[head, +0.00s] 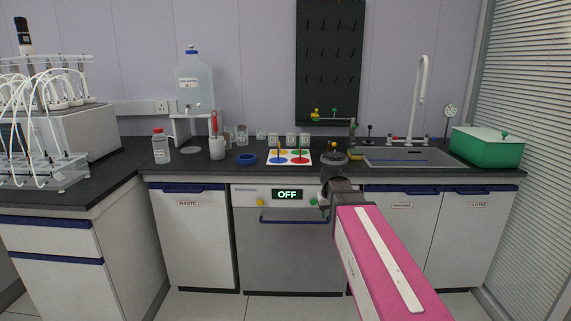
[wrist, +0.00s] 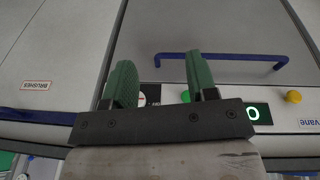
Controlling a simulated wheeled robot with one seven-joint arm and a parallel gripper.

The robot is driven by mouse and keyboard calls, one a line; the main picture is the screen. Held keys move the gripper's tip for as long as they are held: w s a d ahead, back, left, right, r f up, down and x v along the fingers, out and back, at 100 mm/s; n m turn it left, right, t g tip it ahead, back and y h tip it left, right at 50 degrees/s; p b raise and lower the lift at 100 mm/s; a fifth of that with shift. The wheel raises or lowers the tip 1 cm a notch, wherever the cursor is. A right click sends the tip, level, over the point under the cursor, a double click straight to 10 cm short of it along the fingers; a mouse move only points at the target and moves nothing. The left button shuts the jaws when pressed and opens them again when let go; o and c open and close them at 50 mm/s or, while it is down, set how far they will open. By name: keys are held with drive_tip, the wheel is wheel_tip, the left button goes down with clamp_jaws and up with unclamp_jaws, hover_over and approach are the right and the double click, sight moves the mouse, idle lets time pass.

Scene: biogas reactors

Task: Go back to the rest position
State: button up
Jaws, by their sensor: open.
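My gripper (wrist: 160,78) shows in the wrist view with its two green fingers apart and nothing between them. It faces the front of the grey dishwasher (head: 290,245), whose blue handle (wrist: 225,57) lies beyond the fingertips. A green button (wrist: 186,96) shows beside the right finger. In the head view my pink arm reaches in from the lower right towards the machine's upper right corner, and the fingers are mostly hidden there. The display (head: 287,194) reads OFF.
A sink (head: 405,157) and green box (head: 487,148) stand at right. Tubing racks (head: 45,175) stand at left.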

drive_tip(key=s+d+f+m+g, duration=0.1)
drive_tip(key=s+f+g, duration=0.1)
drive_tip(key=s+f, duration=1.5)
drive_tip(key=shift+s+d+f+y, duration=0.3)
drive_tip(key=shift+s+f+y, duration=0.1)
drive_tip(key=shift+f, duration=0.1)
